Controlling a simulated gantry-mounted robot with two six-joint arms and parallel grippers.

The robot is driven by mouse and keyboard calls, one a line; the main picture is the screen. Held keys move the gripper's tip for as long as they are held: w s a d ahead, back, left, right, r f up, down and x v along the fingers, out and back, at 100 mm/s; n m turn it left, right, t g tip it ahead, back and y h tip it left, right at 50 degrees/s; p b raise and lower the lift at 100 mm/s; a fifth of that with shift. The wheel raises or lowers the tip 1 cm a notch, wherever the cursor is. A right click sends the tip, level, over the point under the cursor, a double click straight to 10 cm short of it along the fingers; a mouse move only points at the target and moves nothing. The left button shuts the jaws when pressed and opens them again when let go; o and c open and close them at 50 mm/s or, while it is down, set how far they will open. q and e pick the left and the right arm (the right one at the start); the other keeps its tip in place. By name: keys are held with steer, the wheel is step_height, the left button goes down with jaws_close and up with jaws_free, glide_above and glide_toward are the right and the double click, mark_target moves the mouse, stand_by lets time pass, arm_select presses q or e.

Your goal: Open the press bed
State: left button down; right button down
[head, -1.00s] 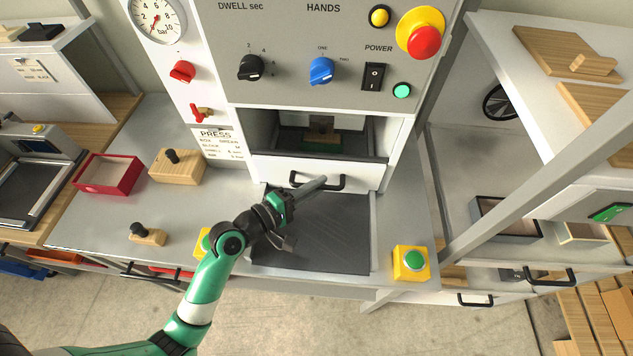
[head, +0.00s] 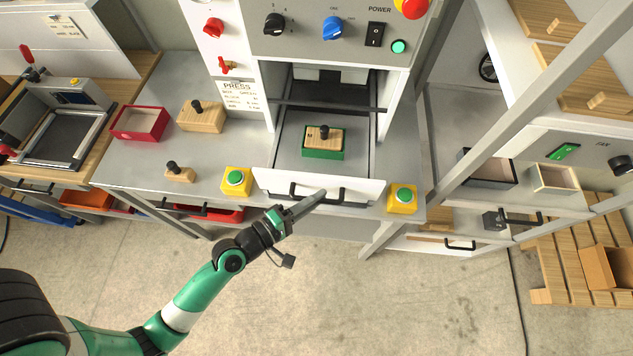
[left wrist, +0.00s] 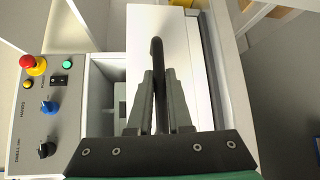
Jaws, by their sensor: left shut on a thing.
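The press bed (head: 279,157) is a grey drawer with a white front panel (head: 363,190), and it stands pulled well out of the press toward me. On the bed sits a green box (head: 309,154) with a wooden block (head: 327,143) and dark knob in it. My left gripper (head: 318,197) is at the black bar handle (head: 344,196) on the front panel. In the left wrist view, my left gripper's fingers (left wrist: 160,102) are closed around the handle (left wrist: 156,52). My right gripper is not in view.
Yellow boxes with green buttons stand either side of the bed, left (head: 237,182) and right (head: 402,200). A red box (head: 138,122) and a wooden block with a knob (head: 202,116) sit on the bench at left. The floor in front is clear.

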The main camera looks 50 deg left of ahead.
arm_select(q)
steer(key=shift+s+d, duration=0.25)
steer(key=shift+s, duration=0.05)
steer(key=c, duration=0.8)
jaws_free()
steer(key=shift+c, duration=0.2)
steer(key=shift+s, duration=0.1)
steer(key=s+r+b, duration=0.1)
steer(key=s+b, duration=0.3)
steer(key=s, duration=0.7)
steer(key=shift+s+a+r, duration=0.15)
steer(key=shift+a+r, duration=0.2)
